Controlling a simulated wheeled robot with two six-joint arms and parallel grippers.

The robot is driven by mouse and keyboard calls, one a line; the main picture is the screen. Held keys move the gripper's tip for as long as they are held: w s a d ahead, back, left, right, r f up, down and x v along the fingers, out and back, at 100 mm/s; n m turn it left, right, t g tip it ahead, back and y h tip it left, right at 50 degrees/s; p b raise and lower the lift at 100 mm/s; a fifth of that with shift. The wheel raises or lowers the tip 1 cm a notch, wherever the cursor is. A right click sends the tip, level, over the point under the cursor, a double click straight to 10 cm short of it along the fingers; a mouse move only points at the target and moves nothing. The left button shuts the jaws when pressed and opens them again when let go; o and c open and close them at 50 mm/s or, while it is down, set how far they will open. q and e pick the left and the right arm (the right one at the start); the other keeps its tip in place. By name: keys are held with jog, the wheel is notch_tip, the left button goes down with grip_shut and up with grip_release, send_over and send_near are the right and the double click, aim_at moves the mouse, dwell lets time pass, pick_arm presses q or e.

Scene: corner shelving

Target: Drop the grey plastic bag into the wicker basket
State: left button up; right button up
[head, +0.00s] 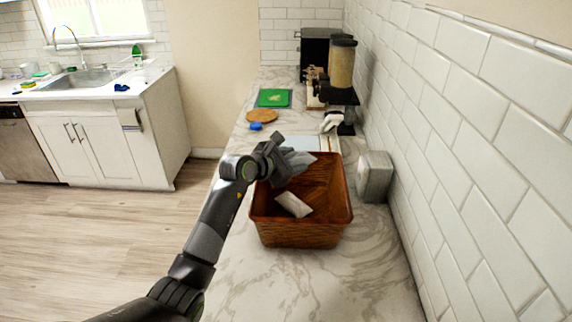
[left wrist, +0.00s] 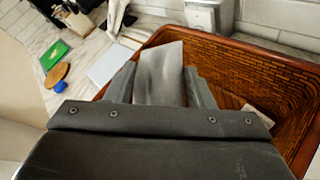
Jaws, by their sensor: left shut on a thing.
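The wicker basket (head: 300,235) is reddish brown and stands on the marble counter in the head view. It also fills the right of the left wrist view (left wrist: 240,65). My left gripper (head: 283,160) is over the basket's far left part. It is shut on the grey plastic bag (head: 301,160), which shows between the fingers in the left wrist view (left wrist: 160,75). A whitish packet (head: 293,204) lies inside the basket; its corner shows in the left wrist view. My right gripper is not in view.
A grey metallic box (head: 374,177) stands right of the basket by the tiled wall. Behind are a white board (head: 299,143), a blue item (head: 256,126), a round wooden board (head: 261,116), a green board (head: 273,98) and a dispenser (head: 341,68). The near counter (head: 300,285) is clear.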

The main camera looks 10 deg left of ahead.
pick_arm(q)
jog(key=shift+s+d+f+b, duration=0.1)
jog(key=shift+s+f+b, duration=0.1)
jog(key=shift+f+b, duration=0.3)
jog(key=shift+s+f+b, duration=0.2)
jog(key=shift+f+b, duration=0.15)
jog(key=shift+f, duration=0.25)
notch_tip(320, 180, down, 3)
jog(key=shift+w+f+b, duration=0.15)
jog(key=shift+f+b, duration=0.05)
jog(key=shift+b, duration=0.9)
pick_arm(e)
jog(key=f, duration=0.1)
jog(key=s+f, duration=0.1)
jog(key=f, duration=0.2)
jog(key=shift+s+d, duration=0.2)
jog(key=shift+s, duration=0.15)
pick_arm(q)
jog(key=o, duration=1)
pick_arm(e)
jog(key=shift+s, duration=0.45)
